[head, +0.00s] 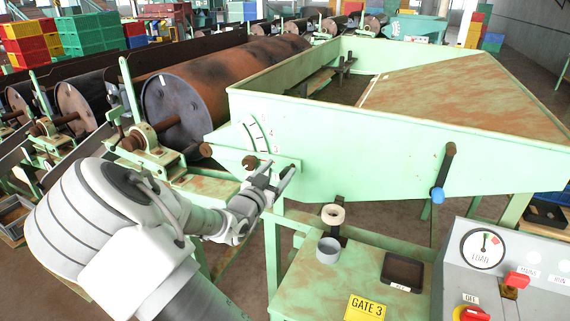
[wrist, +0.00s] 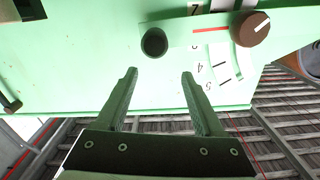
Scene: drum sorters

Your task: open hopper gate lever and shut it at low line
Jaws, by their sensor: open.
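The pale green hopper (head: 400,135) fills the middle of the head view. On its near left corner is a slotted number scale (head: 257,133), with a green bar and brown knob (head: 206,149) below it. In the wrist view a brown knob (wrist: 250,28) with a white mark sits by a red line, and a dark round end (wrist: 154,42) is to its left.
A grey console (head: 455,270) at lower right carries a round LOAD dial (head: 482,249) and red switches. A green bench with a yellow GATE 3 sign (head: 365,309), a grey cup (head: 329,250) and a black tray (head: 402,271) stands below.

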